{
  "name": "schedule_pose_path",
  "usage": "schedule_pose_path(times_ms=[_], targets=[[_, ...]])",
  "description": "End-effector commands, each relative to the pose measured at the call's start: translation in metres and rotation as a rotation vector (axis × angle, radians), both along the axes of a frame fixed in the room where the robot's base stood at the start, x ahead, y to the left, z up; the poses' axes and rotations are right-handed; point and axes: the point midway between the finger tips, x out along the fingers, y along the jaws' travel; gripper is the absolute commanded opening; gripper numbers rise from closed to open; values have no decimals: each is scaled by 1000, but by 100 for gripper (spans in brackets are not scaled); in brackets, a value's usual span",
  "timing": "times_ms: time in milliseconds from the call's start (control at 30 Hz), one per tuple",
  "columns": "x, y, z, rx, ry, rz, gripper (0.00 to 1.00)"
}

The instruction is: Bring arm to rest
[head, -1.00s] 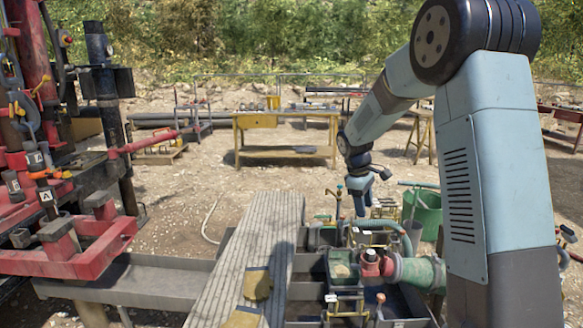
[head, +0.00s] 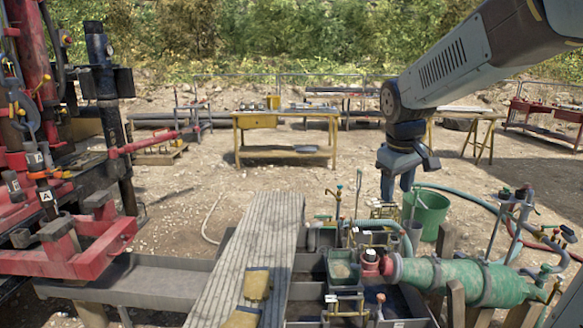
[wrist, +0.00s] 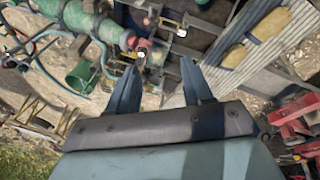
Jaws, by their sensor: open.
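My gripper (head: 398,197) hangs pointing down in the head view, in front of the green bucket and above the mud tank's far right side. In the wrist view my gripper (wrist: 163,82) shows two blue-grey fingers spread apart with nothing between them. My arm comes in from the upper right of the head view and bends down at the wrist. The mud tank (head: 405,308) lies below, with a green pump (head: 465,280) and its red fitting (head: 371,262) along the right side.
A grey ribbed walkway (head: 245,235) with yellow gloves (head: 257,284) runs beside the tank. A green bucket (head: 427,213), hoses and valve pipes (head: 512,220) stand near my gripper. The red drill rig (head: 70,240) is at left. A yellow workbench (head: 285,125) stands behind, with open gravel before it.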

Motion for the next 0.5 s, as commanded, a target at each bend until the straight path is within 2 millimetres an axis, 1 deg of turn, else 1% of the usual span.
schedule_pose_path(times_ms=[33, 200, 500], targets=[[-12, -1, 5, 12, -18, -22, 50], [-45, -1, 14, 53, -67, -93, 50], [-104, -1, 23, 136, -152, -218, 50]])
